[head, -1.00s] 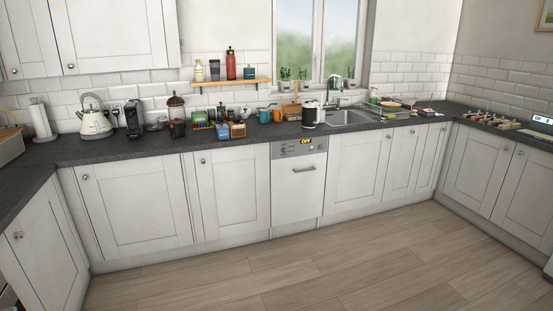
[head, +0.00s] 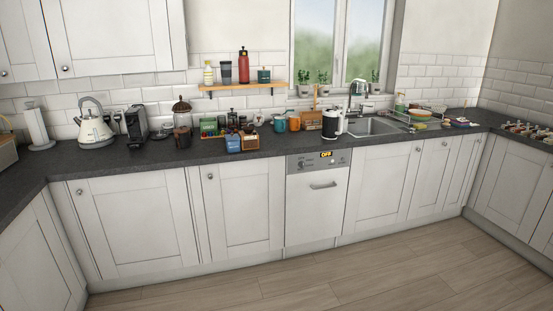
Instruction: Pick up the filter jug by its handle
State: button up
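A jug with a pale body and dark handle, which looks like the filter jug (head: 332,124), stands upright on the slate worktop (head: 270,146) just left of the sink. Its handle appears to be on the right side, but it is small in view. My gripper is not in view.
A cream kettle (head: 94,130) and a black coffee machine (head: 137,126) stand at the left. Boxes, including a blue one (head: 233,142), and mugs crowd the middle. The sink (head: 373,127) is right of the jug. The wooden floor (head: 330,283) in front is clear.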

aim_at(330, 118)
jog(key=u, duration=0.3)
jog(key=i, duration=2.2)
jog(key=u, duration=0.3)
